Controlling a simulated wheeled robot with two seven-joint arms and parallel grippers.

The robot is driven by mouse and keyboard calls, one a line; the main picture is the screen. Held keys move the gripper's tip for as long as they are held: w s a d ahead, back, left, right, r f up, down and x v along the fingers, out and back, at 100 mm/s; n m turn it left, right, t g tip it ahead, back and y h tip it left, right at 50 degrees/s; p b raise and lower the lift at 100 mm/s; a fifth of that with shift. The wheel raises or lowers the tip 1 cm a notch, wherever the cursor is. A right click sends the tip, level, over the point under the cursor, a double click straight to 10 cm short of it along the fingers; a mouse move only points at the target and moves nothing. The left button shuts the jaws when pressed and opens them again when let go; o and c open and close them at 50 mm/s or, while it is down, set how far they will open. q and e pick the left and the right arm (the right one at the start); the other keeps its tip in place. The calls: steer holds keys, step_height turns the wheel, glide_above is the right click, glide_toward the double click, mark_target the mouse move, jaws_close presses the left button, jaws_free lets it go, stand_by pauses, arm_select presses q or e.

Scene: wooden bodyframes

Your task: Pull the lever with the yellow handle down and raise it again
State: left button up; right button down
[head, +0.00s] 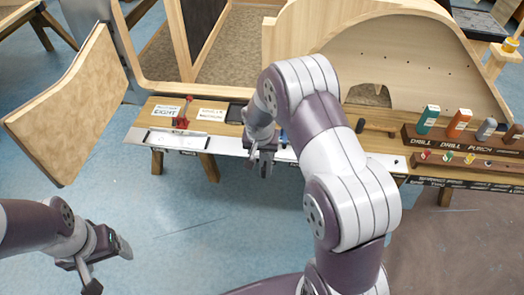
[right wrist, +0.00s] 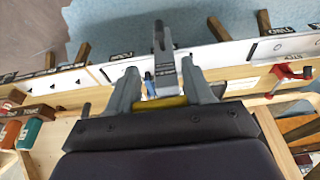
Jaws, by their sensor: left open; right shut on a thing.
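The yellow handle (right wrist: 172,101) shows as a short yellow bar between the fingers of my right gripper (right wrist: 160,75) in the right wrist view. The right gripper is shut on it. A grey upright piece with a blue part (right wrist: 163,55) stands just beyond the fingers; I cannot tell how it joins the handle. In the head view the right gripper (head: 262,162) is over the front edge of the workbench, and my arm hides the handle. My left gripper (head: 108,264) is open and empty, low at the left above the floor.
The wooden workbench (head: 160,112) carries a red clamp (head: 183,113) and paper labels left of the right gripper. A tilted wooden panel (head: 75,105) is at the left. Blue floor in front of the bench is clear.

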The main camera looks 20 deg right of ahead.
steer(key=shift+w, duration=0.1)
steer(key=c, duration=0.6)
jaws_free()
steer(key=shift+o, duration=0.4)
steer(key=shift+w+d+f, duration=0.2)
steer(key=shift+w, duration=0.05)
steer(key=b+v, duration=0.1)
steer(key=v, duration=1.1)
steer(key=shift+r, duration=0.35)
